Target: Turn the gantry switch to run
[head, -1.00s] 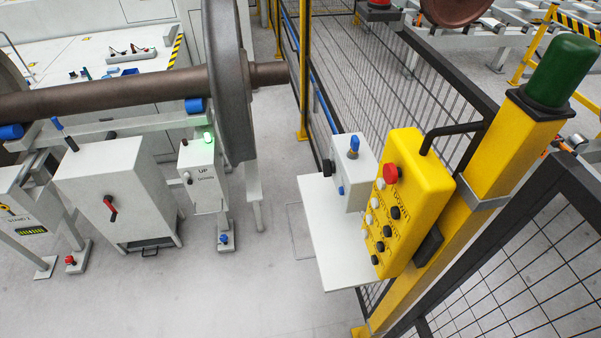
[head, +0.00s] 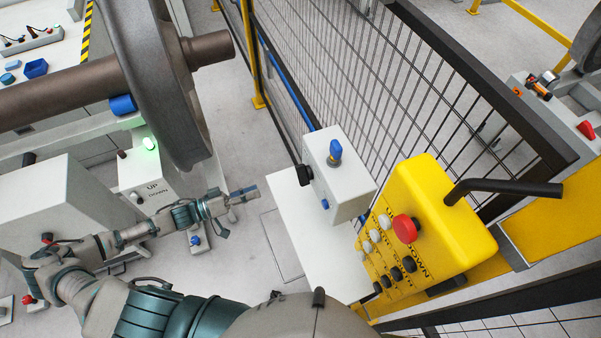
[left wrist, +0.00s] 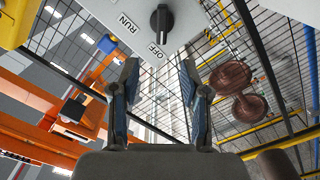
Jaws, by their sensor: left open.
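The gantry switch is a black rotary knob (head: 304,175) on the left face of a white box (head: 340,172), which stands on a white shelf beside the yellow panel. In the left wrist view the knob (left wrist: 161,20) is at the top, with RUN printed to its left and OFF below it. Its handle lies roughly in line with OFF. My left gripper (head: 240,197) is to the left of the knob in the head view, apart from it. In the left wrist view its open, empty fingers (left wrist: 158,78) are below the knob. My right gripper is not seen.
The yellow panel (head: 432,215) has a red mushroom button (head: 406,229) and several small buttons. A blue knob (head: 335,150) sits on the white box. Mesh fencing (head: 400,85) stands behind. A large wheelset (head: 160,80) is at left, above an UP/DOWN box (head: 150,180).

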